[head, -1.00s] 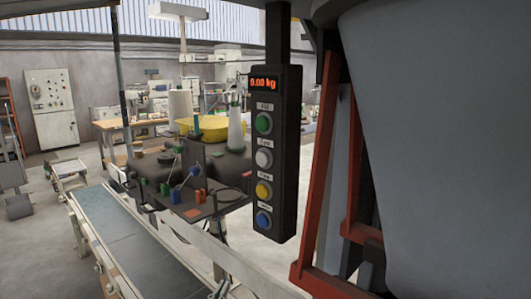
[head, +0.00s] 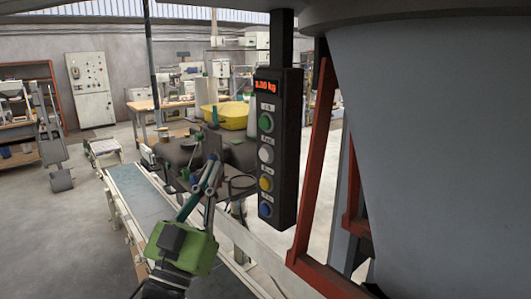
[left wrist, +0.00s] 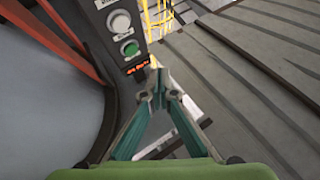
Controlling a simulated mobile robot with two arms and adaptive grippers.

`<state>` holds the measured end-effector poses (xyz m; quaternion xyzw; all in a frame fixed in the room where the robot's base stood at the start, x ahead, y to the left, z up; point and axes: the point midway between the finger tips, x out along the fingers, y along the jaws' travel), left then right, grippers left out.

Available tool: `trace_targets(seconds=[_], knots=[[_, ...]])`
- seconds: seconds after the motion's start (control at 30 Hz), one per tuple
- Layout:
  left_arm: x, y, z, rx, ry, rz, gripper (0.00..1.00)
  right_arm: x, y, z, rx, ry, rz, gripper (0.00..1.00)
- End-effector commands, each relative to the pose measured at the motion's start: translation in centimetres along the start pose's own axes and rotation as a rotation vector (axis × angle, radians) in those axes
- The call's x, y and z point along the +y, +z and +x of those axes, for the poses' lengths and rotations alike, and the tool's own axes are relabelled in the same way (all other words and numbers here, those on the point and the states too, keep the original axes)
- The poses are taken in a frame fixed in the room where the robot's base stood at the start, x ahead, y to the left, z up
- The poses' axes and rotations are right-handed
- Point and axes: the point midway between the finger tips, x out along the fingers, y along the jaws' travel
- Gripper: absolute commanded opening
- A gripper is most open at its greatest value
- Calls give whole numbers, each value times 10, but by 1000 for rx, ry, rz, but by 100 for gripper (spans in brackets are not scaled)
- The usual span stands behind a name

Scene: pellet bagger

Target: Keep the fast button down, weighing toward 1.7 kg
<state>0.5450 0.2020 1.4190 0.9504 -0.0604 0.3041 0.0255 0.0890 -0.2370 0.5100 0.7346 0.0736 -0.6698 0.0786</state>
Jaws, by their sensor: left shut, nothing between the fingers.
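The dark control box (head: 287,140) hangs upright left of the grey hopper. Its orange display (head: 267,87) seems to read 0.00 kg, but it is blurred. Below it are a green button (head: 266,123), a white button (head: 265,154), a yellow button (head: 265,184) and a blue button (head: 265,210). Their labels are too blurred to tell which is fast. My left gripper (head: 215,165) is shut and empty, left of the box and apart from the buttons. In the left wrist view its closed tips (left wrist: 158,90) are near the display end. My right gripper is out of view.
The grey hopper (head: 430,150) and its red frame (head: 315,160) fill the right side. A conveyor (head: 140,195) runs below at left. A cluttered bench with a yellow bowl (head: 228,115) stands behind my gripper. Open floor lies at far left.

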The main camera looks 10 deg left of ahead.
Motion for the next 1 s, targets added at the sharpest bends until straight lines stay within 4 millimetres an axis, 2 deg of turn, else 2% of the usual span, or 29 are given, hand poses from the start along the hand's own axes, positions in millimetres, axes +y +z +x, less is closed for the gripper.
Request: trace_targets(seconds=[0.47, 1.0], knots=[[2, 1, 3, 3, 0, 0, 0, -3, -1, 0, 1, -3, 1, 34], [36, 36, 50, 3, -1, -2, 0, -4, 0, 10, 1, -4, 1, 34]])
